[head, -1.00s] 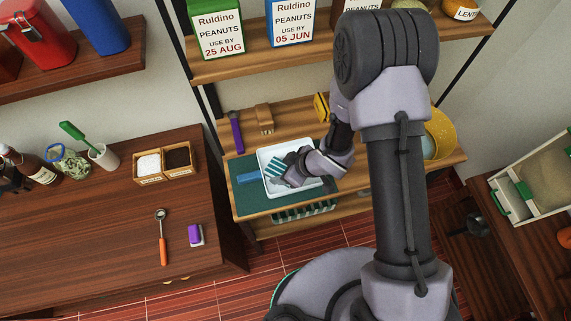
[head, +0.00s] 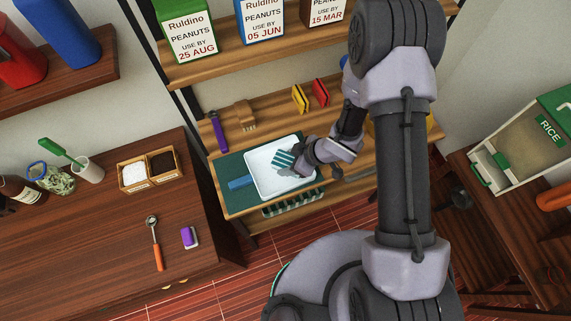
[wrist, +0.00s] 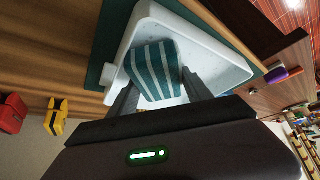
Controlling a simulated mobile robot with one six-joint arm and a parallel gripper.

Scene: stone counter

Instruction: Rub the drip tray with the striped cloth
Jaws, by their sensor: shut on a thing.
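The white drip tray (head: 264,184) lies on a green mat on the lower shelf board. It also shows in the wrist view (wrist: 218,66). My gripper (head: 297,163) is shut on the teal-and-white striped cloth (head: 283,160). The cloth hangs between the fingers over the tray's inside, towards its right side in the head view. In the wrist view the cloth (wrist: 155,68) lies against or just above the tray floor; exact contact is hard to tell. The fingers hide part of the tray.
A blue block (head: 240,183) lies at the tray's left edge on the mat (head: 231,169). Behind are a purple-handled tool (head: 218,134), a wooden brush (head: 245,116), and yellow (head: 298,98) and red (head: 320,92) items. The upper shelf with peanut boxes hangs above.

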